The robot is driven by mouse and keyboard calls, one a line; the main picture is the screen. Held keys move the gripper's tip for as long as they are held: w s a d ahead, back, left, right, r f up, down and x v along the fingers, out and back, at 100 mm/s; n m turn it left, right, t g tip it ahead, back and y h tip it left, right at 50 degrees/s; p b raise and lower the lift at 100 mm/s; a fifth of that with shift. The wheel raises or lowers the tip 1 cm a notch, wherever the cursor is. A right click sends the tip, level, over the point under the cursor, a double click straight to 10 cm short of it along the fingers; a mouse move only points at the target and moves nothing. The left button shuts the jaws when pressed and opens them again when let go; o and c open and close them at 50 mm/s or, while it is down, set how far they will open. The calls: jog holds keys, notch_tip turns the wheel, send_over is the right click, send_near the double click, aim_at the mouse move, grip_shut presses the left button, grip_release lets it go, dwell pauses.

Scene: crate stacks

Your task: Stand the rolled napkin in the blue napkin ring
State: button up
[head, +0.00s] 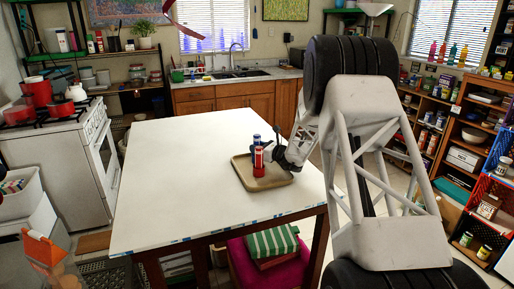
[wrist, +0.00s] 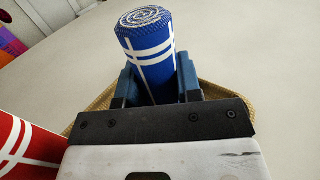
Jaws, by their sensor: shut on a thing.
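A blue rolled napkin with white stripes (wrist: 148,48) stands up between the fingers of my gripper (wrist: 155,85), its spiral end showing on top. My gripper is shut on it. In the head view the blue roll (head: 257,138) shows behind a red roll, above the tray, with my gripper (head: 270,152) at its right. The red roll with white stripes (head: 258,163) also shows at the lower left of the wrist view (wrist: 22,145). I cannot make out the blue napkin ring; the lower end of the blue roll is hidden.
A tan tray (head: 278,182) lies under the rolls on the white table (head: 180,185), near its right side. The rest of the tabletop is clear. A stove (head: 75,150) stands to the left and shelves (head: 425,125) to the right.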

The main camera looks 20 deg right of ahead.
aim_at(257, 135)
jog(key=shift+f, duration=0.2)
jog(key=o, duration=1)
jog(key=shift+r, duration=0.1)
jog(key=shift+r, duration=4.4)
